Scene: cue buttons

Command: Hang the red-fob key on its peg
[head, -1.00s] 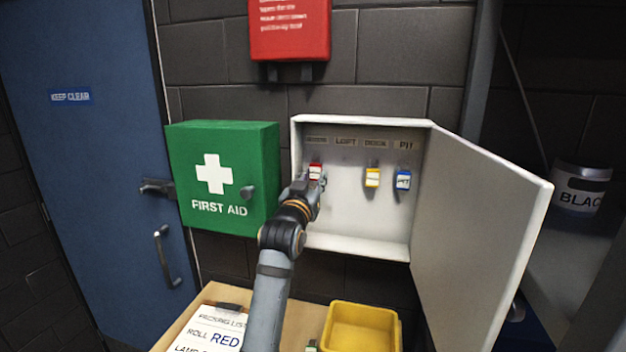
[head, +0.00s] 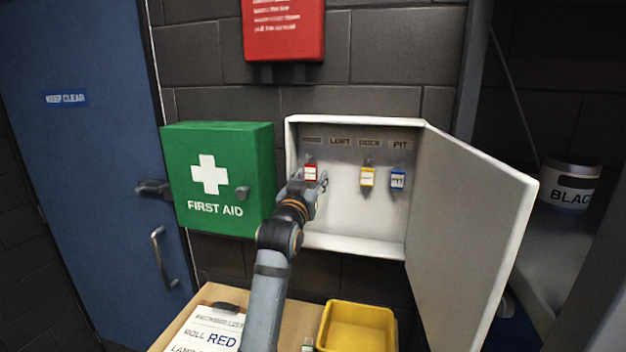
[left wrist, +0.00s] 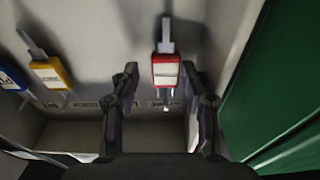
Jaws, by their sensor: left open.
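The red-fob key (head: 310,173) hangs at the far left of the open white key cabinet (head: 345,242), under the leftmost label, which is too blurred to read. In the left wrist view the red fob (left wrist: 166,72) sits under a small peg (left wrist: 165,102), against the back panel. That view is upside down, so the key's grey shaft points up in it. My left gripper (head: 309,183) is open at the fob. Its two fingers stand on either side of the fob, with a gap to each. My right gripper is not in view.
A yellow-fob key (head: 367,177) and a blue-fob key (head: 397,179) hang further right. The cabinet door (head: 470,235) stands open to the right. A green first aid box (head: 217,180) is close on the left.

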